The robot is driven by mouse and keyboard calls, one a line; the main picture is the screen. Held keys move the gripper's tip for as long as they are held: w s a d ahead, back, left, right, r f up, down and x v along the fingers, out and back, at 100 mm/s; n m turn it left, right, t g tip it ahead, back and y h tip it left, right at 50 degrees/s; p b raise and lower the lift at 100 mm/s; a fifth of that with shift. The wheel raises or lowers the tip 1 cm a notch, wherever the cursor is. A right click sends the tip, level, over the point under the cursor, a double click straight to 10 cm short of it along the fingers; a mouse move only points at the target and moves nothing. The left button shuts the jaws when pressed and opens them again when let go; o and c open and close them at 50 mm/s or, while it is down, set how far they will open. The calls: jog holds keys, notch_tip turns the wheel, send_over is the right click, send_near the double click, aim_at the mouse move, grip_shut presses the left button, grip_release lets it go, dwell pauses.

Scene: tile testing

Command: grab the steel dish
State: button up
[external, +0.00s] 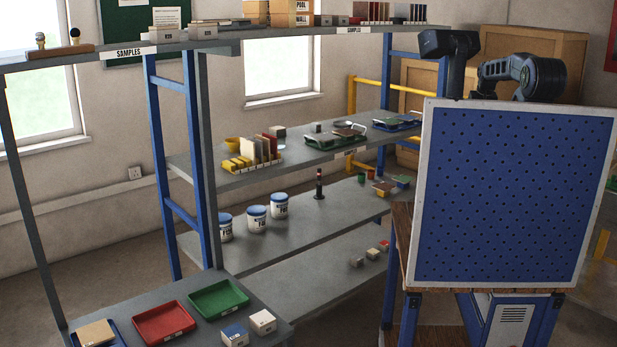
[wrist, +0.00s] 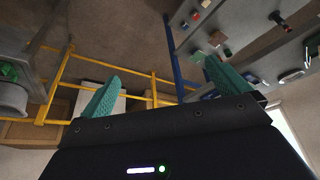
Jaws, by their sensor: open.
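My gripper (wrist: 161,70) shows in the wrist view with its two teal fingers spread wide and nothing between them. In the external view my dark arm shows at the upper right above the blue pegboard, and its fingers cannot be made out. I cannot pick out the steel dish for certain. A small shiny, pale object (wrist: 291,76) lies on a grey shelf at the right of the wrist view, apart from my fingers. In the external view a green tray (external: 322,143) on the middle shelf holds shiny grey pieces, too small to identify.
The blue pegboard (external: 515,195) blocks the external view at the right. Yellow rails (wrist: 150,76) and a blue post (wrist: 174,50) cross the wrist view. Paint tins (external: 257,219) stand on the lower shelf. Red (external: 163,322) and green (external: 218,299) trays sit on the front shelf.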

jog(key=w+a+r+n, duration=0.2)
jog(key=w+a+n, duration=0.2)
jog(key=w, duration=0.4)
jog(key=w+a+r+n+h, duration=0.1)
jog(key=w+a+r+n, duration=0.3)
jog(key=w, duration=0.3)
jog(key=w+a+r+n, duration=0.1)
jog(key=w+a+n, duration=0.4)
jog(key=w, duration=0.3)
jog(key=n+t, duration=0.2)
jog(key=n, duration=1.9)
send_over(340, 127)
jog(key=w, duration=0.1)
notch_tip(340, 127, down, 19)
jog(key=shift+f, duration=0.2)
jog(key=shift+s+x, duration=0.2)
jog(key=shift+x, duration=2.45)
jog(key=shift+d+f, duration=0.15)
jog(key=c, duration=0.7)
